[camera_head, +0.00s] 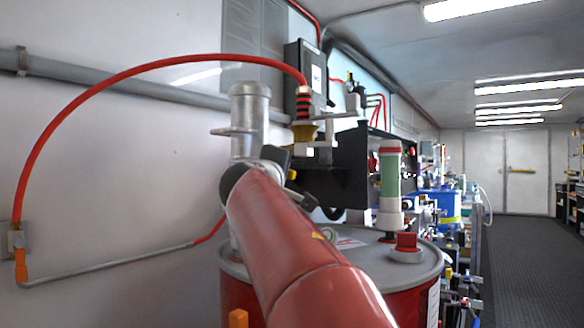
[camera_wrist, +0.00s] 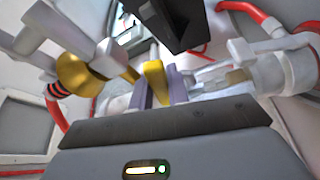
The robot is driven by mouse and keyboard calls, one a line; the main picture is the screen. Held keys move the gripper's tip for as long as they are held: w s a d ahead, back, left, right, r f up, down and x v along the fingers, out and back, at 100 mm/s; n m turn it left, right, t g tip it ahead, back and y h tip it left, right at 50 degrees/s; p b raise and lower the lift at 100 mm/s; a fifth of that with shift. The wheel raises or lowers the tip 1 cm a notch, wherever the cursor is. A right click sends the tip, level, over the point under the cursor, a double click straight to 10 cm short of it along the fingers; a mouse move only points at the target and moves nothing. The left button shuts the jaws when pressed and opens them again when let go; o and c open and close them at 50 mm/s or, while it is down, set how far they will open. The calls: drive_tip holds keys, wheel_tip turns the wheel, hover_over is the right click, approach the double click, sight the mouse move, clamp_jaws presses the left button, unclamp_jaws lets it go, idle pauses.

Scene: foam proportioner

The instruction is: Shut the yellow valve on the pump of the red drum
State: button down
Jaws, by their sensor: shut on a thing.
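The red drum (camera_head: 238,298) stands in front of me with a grey lid, partly hidden behind my arm. A silver pump column (camera_head: 246,122) rises from it. A brass-coloured fitting (camera_head: 304,133) sits below the end of a red hose beside the column; it also shows in the wrist view (camera_wrist: 78,71). In the wrist view, the yellow valve (camera_wrist: 154,80) shows as a yellow handle between the fingers of my gripper (camera_wrist: 158,85). The fingers are shut on it. In the head view my arm hides most of the grip.
The red hose (camera_head: 130,70) arches from the wall to the pump. A black block (camera_wrist: 165,20) is close beyond the fingers. A green and white cylinder (camera_head: 389,180) and a red cap (camera_head: 406,242) are on the drum lid. Open floor (camera_head: 520,255) lies at right.

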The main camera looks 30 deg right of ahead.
drive_tip(key=shift+r+n+y+p, duration=0.3)
drive_tip(key=shift+r+n, duration=0.1)
drive_tip(key=shift+n, duration=0.4)
drive_tip(key=c, duration=1.6)
unclamp_jaws()
drive_tip(key=shift+s+a, duration=0.1)
drive_tip(key=shift+s, duration=0.05)
drive_tip(key=b+v, duration=0.2)
drive_tip(key=v, duration=0.5)
drive_tip(key=shift+s+a, duration=0.15)
drive_tip(key=shift+a, duration=0.1)
